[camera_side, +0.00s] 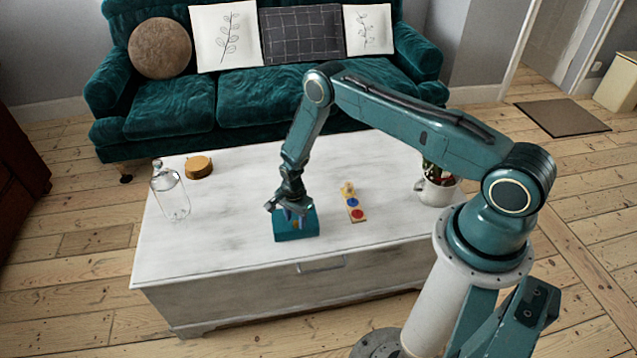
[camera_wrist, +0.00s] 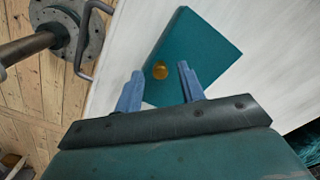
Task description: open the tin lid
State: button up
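The tin is a teal box (camera_side: 297,231) on the white chest's top, near its front edge. The lid looks closed. My gripper (camera_side: 295,217) is directly over the tin, pointing down. In the wrist view my gripper (camera_wrist: 158,82) has its two blue fingers spread apart, one on each side of the knob. Neither finger visibly touches the knob. I cannot tell the exact height of the fingertips above the lid.
A small wooden board with coloured pieces (camera_side: 355,208) lies right of the tin. A white plant pot (camera_side: 437,190) stands further right. A metal handle (camera_wrist: 84,45) sits at the chest's front.

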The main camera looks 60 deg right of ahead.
jog(key=shift+f, duration=0.5)
jog(key=shift+c, duration=0.2)
grip_shut()
jog(key=shift+w+d, duration=3.1)
jog(key=shift+d, duration=0.05)
jog(key=shift+o, duration=0.2)
grip_release()
jog(key=shift+r, duration=0.15)
